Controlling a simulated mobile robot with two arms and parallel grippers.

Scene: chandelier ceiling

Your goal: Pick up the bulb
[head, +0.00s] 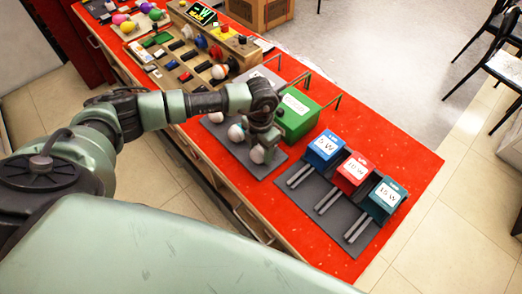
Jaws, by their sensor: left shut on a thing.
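My left gripper (262,145) points down over the grey board on the red table, and it is shut on a bulb (257,155). The bulb is white and round, and the fingers partly cover it. Two more white bulbs, one in the middle (236,133) and one at the back left (216,117), sit in a row on the same board. I cannot tell whether the held bulb still touches the board. My right gripper is not in view.
A green box (297,114) stands just right of my left gripper. Blue (324,146), red (354,173) and teal (384,198) labelled boxes stand on dark bases. A wooden rack (190,67) with coloured parts is farther back. The red table (408,160) is bare at right.

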